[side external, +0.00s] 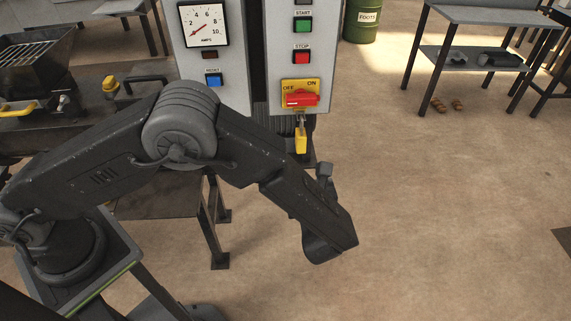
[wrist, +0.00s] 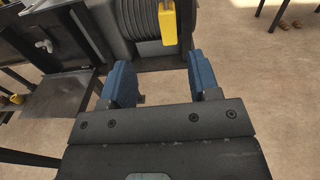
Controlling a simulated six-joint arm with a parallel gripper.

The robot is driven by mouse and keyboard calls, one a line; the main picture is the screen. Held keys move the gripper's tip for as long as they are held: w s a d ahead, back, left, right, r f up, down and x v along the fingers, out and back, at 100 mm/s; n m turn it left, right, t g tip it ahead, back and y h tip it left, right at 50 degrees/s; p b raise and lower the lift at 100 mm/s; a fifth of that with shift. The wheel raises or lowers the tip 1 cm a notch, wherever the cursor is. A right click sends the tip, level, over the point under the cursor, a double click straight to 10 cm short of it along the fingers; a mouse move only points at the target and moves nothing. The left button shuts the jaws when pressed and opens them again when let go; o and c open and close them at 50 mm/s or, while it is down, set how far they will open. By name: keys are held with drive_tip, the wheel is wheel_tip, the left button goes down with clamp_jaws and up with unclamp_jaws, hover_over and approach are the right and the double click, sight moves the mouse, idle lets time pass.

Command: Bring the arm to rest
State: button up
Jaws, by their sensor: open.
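My gripper (wrist: 163,84) is open and empty in the wrist view, its two blue fingers spread apart with bare floor and part of a machine beyond them. In the side external view my arm reaches out to the right and its wrist end angles down over open floor, in front of the control panel. The fingers are hidden in that view. The control panel (side external: 256,92) has a green start button (side external: 302,25), a red stop button (side external: 302,57), a blue button (side external: 213,80) and a red rotary switch (side external: 301,98) on a yellow plate. A yellow padlock (side external: 301,141) hangs below the switch.
A green barrel (side external: 362,22) and a metal workbench (side external: 487,52) stand at the back. In the wrist view, a ribbed dark cylinder (wrist: 142,20) lies beyond the fingers.

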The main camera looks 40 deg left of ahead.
drive_tip(key=s+a+r+n+g+h, duration=0.2)
drive_tip(key=s+a+r+n+g, duration=0.25)
drive_tip(key=a+r+n, duration=0.2)
drive_tip(key=s+a+r+n+g+h, duration=0.1)
drive_tip(key=s+a+r+n+g, duration=0.2)
drive_tip(key=a+r+n+g, duration=0.3)
drive_tip(key=s+a+r+n+t+h, duration=0.1)
drive_tip(key=s+r+n+t+h, duration=0.1)
drive_tip(key=s+r+n+h, duration=0.2)
drive_tip(key=s+a+r+n+t+h, duration=0.2)
drive_tip(key=s+r+n+h, duration=0.2)
drive_tip(key=s+n, duration=0.6)
drive_tip(key=shift+s+a+h, duration=0.2)
drive_tip(key=shift+s+h, duration=0.35)
drive_tip(key=shift+h, duration=0.35)
